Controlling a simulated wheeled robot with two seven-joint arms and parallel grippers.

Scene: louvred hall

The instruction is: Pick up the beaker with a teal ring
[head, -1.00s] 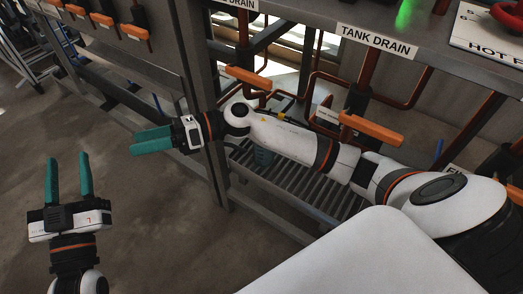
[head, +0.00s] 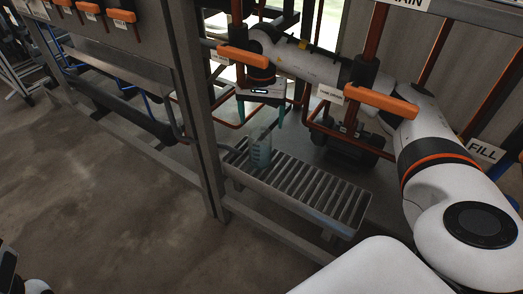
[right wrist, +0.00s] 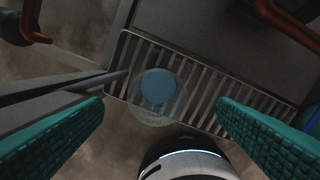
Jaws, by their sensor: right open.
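A clear beaker (head: 261,152) with a blue-teal tint stands upright on the slatted metal tray (head: 318,194), near its left end. I cannot make out a separate teal ring on it. My right gripper (head: 260,117) is above the beaker, pointing down, with its teal fingers apart and empty. In the right wrist view the beaker (right wrist: 158,92) shows from above, between the open fingers and below them, with a round blue patch inside its clear outline. My left gripper's fingers are out of view; only a bit of my left arm shows at the lower left corner.
Orange-handled valves (head: 372,102) and red-brown pipes (head: 372,40) stand close around my right arm. A grey frame post (head: 200,125) rises just left of the tray. A dark hose or bar (right wrist: 88,83) reaches toward the beaker from the left. Floor at left is open.

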